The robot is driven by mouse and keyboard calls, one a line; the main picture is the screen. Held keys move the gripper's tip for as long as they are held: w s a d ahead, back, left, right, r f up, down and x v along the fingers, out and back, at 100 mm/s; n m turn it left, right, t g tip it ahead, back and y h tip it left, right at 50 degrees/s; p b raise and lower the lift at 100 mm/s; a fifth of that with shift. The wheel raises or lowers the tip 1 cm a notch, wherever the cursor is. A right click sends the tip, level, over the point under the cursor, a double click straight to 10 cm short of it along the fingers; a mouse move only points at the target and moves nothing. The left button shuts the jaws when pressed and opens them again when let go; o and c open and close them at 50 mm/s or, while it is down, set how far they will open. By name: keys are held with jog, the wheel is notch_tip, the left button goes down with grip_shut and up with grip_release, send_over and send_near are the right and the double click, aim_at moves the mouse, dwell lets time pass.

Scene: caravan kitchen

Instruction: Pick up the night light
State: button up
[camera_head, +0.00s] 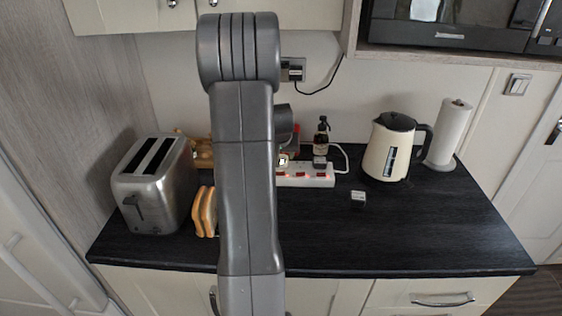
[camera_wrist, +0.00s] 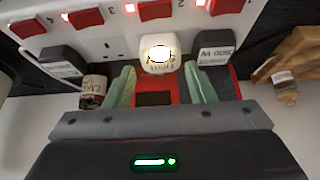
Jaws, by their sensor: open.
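The night light (camera_wrist: 160,52) is a small white block with a glowing face, plugged into the white power strip (camera_wrist: 115,40) between two dark plugs. My gripper (camera_wrist: 160,71) is open in the wrist view, with pale green fingers pointing at the strip. The night light is just beyond the fingertips, in line with the gap between them, and nothing is held. In the head view the power strip (camera_head: 318,182) lies on the counter, and a small lit thing, likely the night light (camera_head: 284,160), shows beside my arm.
Dark plugs (camera_wrist: 60,62) and (camera_wrist: 214,50) flank the night light closely. A brown bottle (camera_head: 321,140) stands behind the strip. A toaster (camera_head: 155,185) and bread (camera_head: 204,212) are left, a kettle (camera_head: 385,150) right. A small grey block (camera_head: 358,197) lies on the counter; the front right is clear.

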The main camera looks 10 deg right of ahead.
jog(key=shift+p+x, duration=0.35)
jog(key=shift+x, duration=1.45)
jog(key=c, duration=0.6)
jog(key=shift+c, duration=0.2)
